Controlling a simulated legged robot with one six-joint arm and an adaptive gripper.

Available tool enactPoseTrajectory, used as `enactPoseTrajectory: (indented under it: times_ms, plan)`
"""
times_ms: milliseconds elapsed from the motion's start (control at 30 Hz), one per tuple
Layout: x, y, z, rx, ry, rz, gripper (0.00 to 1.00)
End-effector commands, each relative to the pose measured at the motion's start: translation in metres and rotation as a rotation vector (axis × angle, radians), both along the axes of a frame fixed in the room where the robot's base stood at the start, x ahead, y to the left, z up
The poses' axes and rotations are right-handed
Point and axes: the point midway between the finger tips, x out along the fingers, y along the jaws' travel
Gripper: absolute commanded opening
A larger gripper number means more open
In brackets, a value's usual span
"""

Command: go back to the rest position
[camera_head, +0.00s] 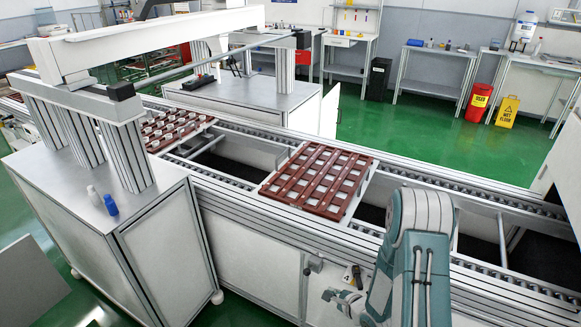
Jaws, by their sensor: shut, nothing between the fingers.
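My gripper (345,297) shows small at the bottom, left of my teal and grey arm (420,225).
A red-brown tray (318,178) with pale square cells lies on the roller conveyor (240,190). A similar tray (172,130) lies farther left, near the white gantry (150,45). Two small bottles (102,198) stand on the left cabinet. Green floor (400,135) is open behind the conveyor.

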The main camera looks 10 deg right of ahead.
Motion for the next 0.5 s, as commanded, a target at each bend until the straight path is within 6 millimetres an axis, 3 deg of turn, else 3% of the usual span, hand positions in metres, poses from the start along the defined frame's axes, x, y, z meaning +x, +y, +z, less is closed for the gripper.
enactPoseTrajectory:
  times_ms: [167,500]
  plan:
    - [0.012,-0.006,0.025,-0.139,-0.02,0.039,0.0]
    - [0.028,-0.025,0.128,-0.674,-0.029,0.209,0.0]
